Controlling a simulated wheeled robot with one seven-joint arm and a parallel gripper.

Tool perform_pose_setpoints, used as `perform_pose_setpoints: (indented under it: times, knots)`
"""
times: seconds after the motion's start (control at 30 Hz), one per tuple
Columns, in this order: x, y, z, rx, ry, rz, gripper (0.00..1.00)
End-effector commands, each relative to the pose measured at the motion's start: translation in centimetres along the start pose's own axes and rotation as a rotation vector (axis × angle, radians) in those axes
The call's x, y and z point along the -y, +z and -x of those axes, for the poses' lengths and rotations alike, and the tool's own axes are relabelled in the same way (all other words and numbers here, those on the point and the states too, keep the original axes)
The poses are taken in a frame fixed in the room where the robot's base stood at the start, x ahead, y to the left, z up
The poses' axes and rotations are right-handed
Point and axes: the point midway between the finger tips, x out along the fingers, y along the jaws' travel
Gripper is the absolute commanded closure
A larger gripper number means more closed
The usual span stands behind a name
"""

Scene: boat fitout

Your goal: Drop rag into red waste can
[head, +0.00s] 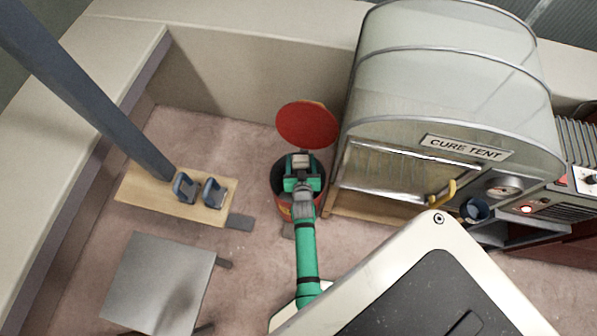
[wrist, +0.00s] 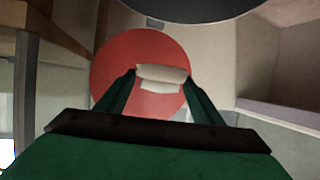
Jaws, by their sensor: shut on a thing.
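The red waste can (head: 284,206) stands on the floor left of the cure tent, with its round red lid (head: 307,124) raised at the back. My gripper (head: 302,160) is over the can's opening in the head view and hides much of it. In the wrist view my gripper (wrist: 162,80) is shut on a pale, cream-coloured rag (wrist: 163,73), held between the fingertips. The red lid (wrist: 120,62) fills the background behind the rag. The rag also shows as a small pale patch in the head view (head: 301,157). The inside of the can is mostly hidden.
The cure tent (head: 440,100), with a yellow handle (head: 441,194), stands close to the can's right. A wooden board (head: 150,190) with two blue-grey clamps lies to the left. A grey square plate (head: 160,280) is at lower left. A pale wall runs behind.

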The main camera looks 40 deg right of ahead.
Motion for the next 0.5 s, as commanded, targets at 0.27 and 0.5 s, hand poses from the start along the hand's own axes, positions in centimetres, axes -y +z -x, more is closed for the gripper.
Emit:
perform_pose_setpoints:
  times: [0.27, 0.5]
  knots:
    - [-0.2, 2.5, -1.0, 0.003, 0.005, -0.003, 0.61]
    - [-0.2, 4.5, -1.9, 0.002, 0.005, -0.003, 0.61]
